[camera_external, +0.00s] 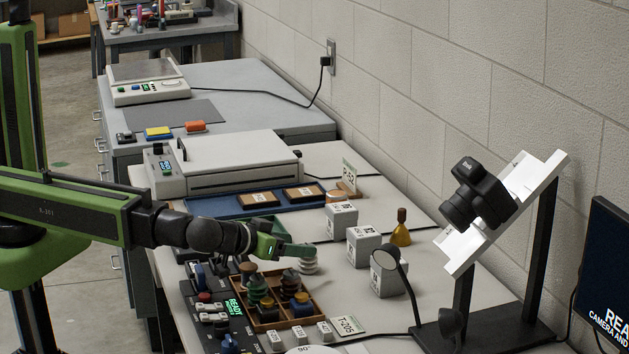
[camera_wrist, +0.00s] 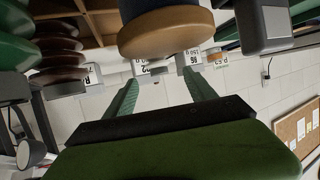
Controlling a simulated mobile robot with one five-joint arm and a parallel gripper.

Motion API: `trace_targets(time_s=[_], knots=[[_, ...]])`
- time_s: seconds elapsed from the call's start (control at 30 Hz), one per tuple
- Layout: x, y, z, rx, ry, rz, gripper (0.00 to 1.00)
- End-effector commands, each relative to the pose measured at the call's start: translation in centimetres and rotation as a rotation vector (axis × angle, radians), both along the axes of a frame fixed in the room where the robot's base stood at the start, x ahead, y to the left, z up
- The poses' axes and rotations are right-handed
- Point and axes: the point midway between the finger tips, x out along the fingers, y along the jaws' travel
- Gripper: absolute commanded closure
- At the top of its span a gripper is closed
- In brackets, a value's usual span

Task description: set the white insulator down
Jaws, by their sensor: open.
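The white insulator (camera_external: 308,265), a small stack of pale discs, shows in the external view just below and beside the tip of my gripper (camera_external: 298,250). It is near the back right corner of the wooden divided tray (camera_external: 322,312). I cannot tell whether it touches the table. In the wrist view my gripper (camera_wrist: 162,92) has its two green fingers apart, with nothing visible between them. I cannot make out the white insulator there. A blue and tan insulator (camera_wrist: 165,35) and a dark brown one (camera_wrist: 58,50) show close by.
Green and tan insulators fill parts of the tray. A blue tray (camera_external: 228,207) lies behind. Bare tabletop (camera_external: 335,285) lies between tray and cubes.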

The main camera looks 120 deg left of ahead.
Motion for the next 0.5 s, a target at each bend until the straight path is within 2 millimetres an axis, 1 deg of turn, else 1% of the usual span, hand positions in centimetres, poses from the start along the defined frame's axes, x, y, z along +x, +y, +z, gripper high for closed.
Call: trace_targets(time_s=[0.03, 0.1, 0.17, 0.37, 0.5], knots=[[0.5, 0.9, -0.8, 0.000, -0.001, 0.001, 0.36], [0.9, 1.9, -1.3, 0.000, -0.001, 0.003, 0.36], [1.1, 2.5, -1.4, 0.000, -0.001, 0.001, 0.36], [1.1, 2.6, -1.2, 0.000, 0.000, -0.001, 0.36], [1.1, 2.6, -1.2, 0.000, 0.000, -0.001, 0.53]])
